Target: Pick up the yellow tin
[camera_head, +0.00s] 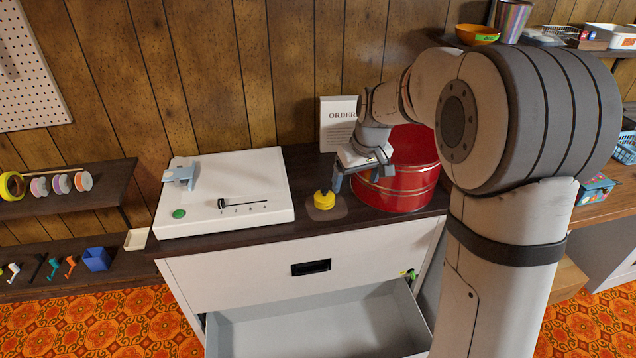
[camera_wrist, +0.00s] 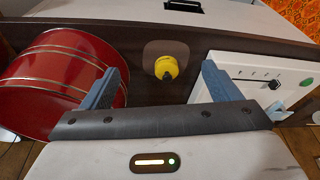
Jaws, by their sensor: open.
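In the wrist view the yellow tin (camera_wrist: 166,67) lies ahead of my gripper, between the lines of the two fingers. My gripper (camera_head: 362,178) is open, with nothing between its fingers. In the head view it hangs to the right of the tin, in front of the red drum. In the wrist view my gripper (camera_wrist: 160,78) shows both blue-grey fingers spread wide.
A large red drum (camera_head: 405,175) stands close to my gripper. A white machine (camera_head: 225,190) with a slider and green button lies left of the tin. An order sign (camera_head: 338,115) stands behind. Below, a grey drawer (camera_head: 320,325) is open.

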